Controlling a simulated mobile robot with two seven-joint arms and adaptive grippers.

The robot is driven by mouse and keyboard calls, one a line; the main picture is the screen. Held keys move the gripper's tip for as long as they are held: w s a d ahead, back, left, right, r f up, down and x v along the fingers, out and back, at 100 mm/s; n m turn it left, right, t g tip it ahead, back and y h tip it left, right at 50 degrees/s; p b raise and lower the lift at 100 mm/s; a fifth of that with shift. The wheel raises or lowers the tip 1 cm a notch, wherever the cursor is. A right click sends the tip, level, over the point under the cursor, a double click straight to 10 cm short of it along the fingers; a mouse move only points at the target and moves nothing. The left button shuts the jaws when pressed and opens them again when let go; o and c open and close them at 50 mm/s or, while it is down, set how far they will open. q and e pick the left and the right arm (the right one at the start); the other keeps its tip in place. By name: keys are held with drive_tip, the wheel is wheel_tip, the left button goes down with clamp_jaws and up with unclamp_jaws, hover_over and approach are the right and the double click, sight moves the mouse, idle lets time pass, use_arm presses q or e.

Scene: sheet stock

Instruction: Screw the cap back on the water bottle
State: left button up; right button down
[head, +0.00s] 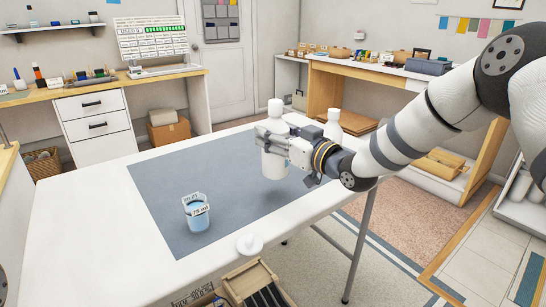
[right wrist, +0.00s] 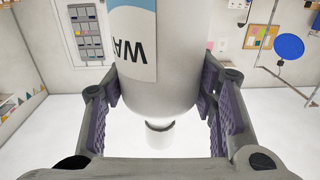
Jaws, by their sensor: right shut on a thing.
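A white bottle (head: 274,168) stands upright in my right gripper (head: 272,140) near the far right part of the mat. The right wrist view shows the fingers (right wrist: 160,95) shut on both sides of the bottle (right wrist: 180,75), which bears a blue-and-white label starting "WA". Its narrow white top (right wrist: 160,138) shows there; I cannot tell whether that is bare neck or cap. Whether the base touches the mat is unclear. A small white round piece (head: 250,243), a disc with a raised middle, lies at the table's front edge; I cannot tell whether it is a cap. My left gripper is not in view.
A second white bottle (head: 333,123) shows just behind my right gripper. A beaker with blue liquid (head: 197,214) stands on the grey mat (head: 165,185). The white table (head: 90,220) is clear at left. A wooden crate (head: 250,280) is below its front edge.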

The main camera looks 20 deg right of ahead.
drive_tip(key=w+f, duration=0.2)
drive_tip(key=shift+w+d+f+b, duration=0.1)
drive_tip(key=shift+d+f+b, duration=0.1)
drive_tip(key=shift+f+b, duration=0.15)
drive_tip(key=shift+w+f, duration=0.1)
drive_tip(key=shift+w, duration=0.05)
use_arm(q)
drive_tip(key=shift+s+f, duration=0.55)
use_arm(e)
drive_tip(key=shift+r, duration=0.2)
drive_tip(key=shift+d+f, duration=0.1)
drive_tip(key=shift+f, duration=0.1)
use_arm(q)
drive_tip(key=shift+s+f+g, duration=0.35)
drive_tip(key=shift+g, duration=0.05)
use_arm(e)
drive_tip(key=shift+w+f, duration=0.2)
drive_tip(key=shift+f, duration=1.45)
